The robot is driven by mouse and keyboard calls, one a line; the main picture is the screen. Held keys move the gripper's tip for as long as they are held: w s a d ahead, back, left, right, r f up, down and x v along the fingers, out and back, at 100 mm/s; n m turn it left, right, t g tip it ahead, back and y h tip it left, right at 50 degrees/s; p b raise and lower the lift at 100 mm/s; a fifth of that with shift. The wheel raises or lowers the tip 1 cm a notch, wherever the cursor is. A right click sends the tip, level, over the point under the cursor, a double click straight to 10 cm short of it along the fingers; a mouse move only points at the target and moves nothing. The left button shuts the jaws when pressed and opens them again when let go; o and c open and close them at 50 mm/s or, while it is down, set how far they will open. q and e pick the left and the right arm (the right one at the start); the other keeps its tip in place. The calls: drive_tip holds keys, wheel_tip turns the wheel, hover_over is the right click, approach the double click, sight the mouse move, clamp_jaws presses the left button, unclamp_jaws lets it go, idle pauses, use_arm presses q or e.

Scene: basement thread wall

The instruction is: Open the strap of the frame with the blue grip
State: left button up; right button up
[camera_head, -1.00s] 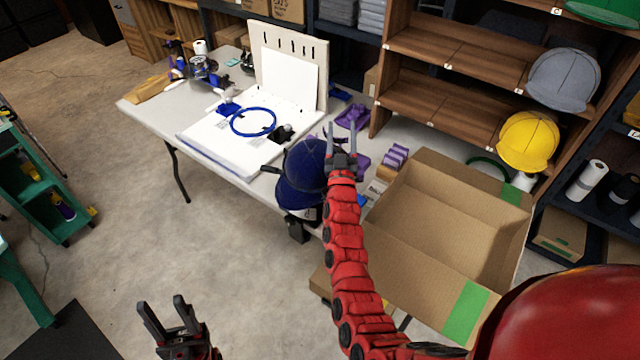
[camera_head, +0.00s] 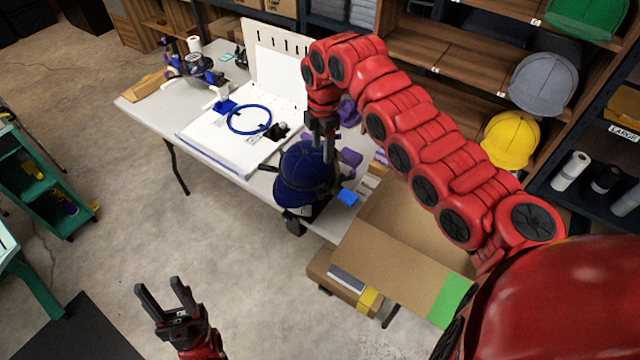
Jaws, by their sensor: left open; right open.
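A navy cap (camera_head: 304,172) sits on a dark holder at the front edge of the white table. A small blue block (camera_head: 347,196) shows just right of the cap; I cannot tell whether it is the blue grip. The strap cannot be made out. My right gripper (camera_head: 323,153) points down right above the cap, open and empty; whether it touches the cap is unclear. My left gripper (camera_head: 160,289) is open and empty over the floor at lower left, far from the table.
A blue hoop (camera_head: 249,118) lies on a white board (camera_head: 202,136) left of the cap. Purple pieces (camera_head: 349,157) lie behind the cap. An open cardboard box (camera_head: 395,261) stands right of it, partly under my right arm. Shelves with caps stand behind.

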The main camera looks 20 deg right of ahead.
sight(320, 189)
drive_tip(key=f+p, duration=0.1)
drive_tip(key=f, duration=0.4)
drive_tip(key=f+p, duration=0.2)
drive_tip(key=f, duration=0.4)
drive_tip(key=f+p, duration=0.1)
drive_tip(key=f, duration=0.4)
drive_tip(key=shift+w+a+f, duration=0.15)
drive_tip(key=shift+w+f, duration=0.2)
drive_tip(key=shift+w, duration=0.05)
drive_tip(key=shift+f+p, duration=0.3)
drive_tip(key=shift+f, duration=0.05)
drive_tip(key=shift+c, duration=0.2)
clamp_jaws()
drive_tip(key=shift+r, duration=0.1)
